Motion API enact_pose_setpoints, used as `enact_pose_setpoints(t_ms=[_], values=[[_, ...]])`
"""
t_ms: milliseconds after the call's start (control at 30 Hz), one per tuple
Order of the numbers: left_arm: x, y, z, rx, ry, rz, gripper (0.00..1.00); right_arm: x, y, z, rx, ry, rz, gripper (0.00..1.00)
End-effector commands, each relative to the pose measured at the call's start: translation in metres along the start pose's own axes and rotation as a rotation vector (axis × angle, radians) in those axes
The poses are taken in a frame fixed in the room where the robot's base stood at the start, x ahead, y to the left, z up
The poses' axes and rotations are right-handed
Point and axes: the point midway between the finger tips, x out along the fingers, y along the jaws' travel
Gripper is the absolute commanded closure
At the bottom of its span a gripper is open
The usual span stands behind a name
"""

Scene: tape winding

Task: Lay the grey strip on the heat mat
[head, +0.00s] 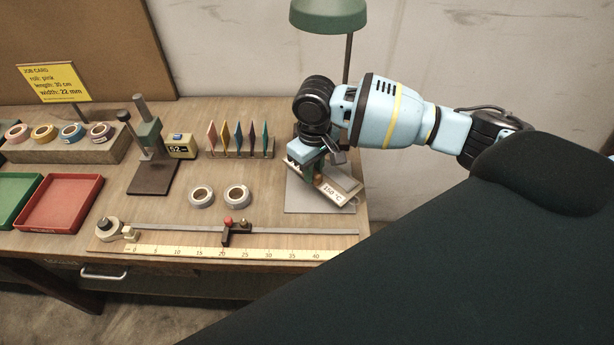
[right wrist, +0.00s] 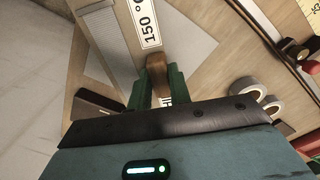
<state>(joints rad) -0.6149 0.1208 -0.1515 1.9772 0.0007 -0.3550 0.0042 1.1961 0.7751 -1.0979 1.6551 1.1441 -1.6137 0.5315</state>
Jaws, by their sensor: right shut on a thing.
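My right gripper (head: 316,173) is over the right end of the bench. In the right wrist view its green fingers (right wrist: 157,78) are shut on a brown handle (right wrist: 156,66), beside a white "150 °C" label (right wrist: 145,26). A grey ribbed strip (right wrist: 107,38) lies alongside that label. Below is a flat grey sheet, seemingly the heat mat (head: 302,204), which also shows in the wrist view (right wrist: 196,48). The labelled piece (head: 338,190) sits tilted across the sheet. I cannot tell whether it touches it. My left gripper is out of view.
Two tape rolls (head: 237,195) lie left of the sheet. A ruler (head: 200,253) with a sliding stop (head: 236,233) runs along the front edge. A rack of coloured pieces (head: 240,153) and a lamp (head: 329,15) stand behind. A red tray (head: 62,229) is at left.

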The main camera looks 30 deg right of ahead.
Motion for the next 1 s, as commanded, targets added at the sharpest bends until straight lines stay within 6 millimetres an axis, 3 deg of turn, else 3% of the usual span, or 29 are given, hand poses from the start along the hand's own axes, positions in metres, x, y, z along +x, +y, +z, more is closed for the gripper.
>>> enact_pose_setpoints(t_ms=[367, 600, 1000], values=[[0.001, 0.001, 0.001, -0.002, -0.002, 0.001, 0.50, 0.001, -0.007, -0.013, -0.001, 0.002, 0.000, 1.00], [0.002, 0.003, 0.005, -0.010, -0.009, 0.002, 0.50, 0.034, -0.005, -0.012, 0.000, 0.000, 0.002, 1.00], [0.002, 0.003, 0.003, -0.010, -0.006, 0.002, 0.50, 0.038, -0.006, -0.012, 0.000, 0.003, 0.001, 1.00]])
